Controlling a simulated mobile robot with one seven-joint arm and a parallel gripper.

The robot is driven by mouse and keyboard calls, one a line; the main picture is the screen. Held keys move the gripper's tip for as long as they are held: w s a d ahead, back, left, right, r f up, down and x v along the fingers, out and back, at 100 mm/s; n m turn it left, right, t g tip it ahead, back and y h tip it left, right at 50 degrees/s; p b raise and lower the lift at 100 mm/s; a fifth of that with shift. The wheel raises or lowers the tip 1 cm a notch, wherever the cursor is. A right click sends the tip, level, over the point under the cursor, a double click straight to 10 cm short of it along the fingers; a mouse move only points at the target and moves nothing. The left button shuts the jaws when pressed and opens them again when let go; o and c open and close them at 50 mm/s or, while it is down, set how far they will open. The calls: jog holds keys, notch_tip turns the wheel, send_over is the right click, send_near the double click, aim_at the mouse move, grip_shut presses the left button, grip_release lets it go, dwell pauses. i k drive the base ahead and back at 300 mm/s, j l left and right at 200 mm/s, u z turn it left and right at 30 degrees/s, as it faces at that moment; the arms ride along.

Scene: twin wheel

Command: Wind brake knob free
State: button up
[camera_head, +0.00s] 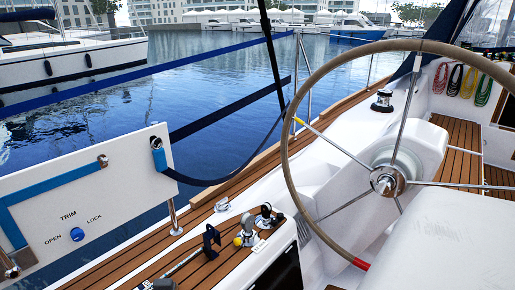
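A large steering wheel (293,112) with a tan rim and thin metal spokes stands at the right. A round metal hub (388,181) with a small raised centre sits in its middle; I cannot tell for certain whether this is the brake knob. A short red band (360,264) marks the bottom of the rim. A blue round knob (77,234) sits on a white panel (110,200) at the left, below the word TRIM and between OPEN and LOCK. My gripper is not in view.
Black and metal deck fittings (245,234) and a black lever-like part (210,241) stand on the side deck. A white surface (440,240) fills the lower right. Blue straps (235,105) run along the rail. Coloured rope coils (455,80) hang at the far right.

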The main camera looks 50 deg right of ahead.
aim_at(384, 186)
jog(key=z, duration=2.05)
jog(key=j+z, duration=0.15)
jog(key=z, duration=0.25)
jog(key=j+z, duration=0.15)
jog(key=z, duration=0.25)
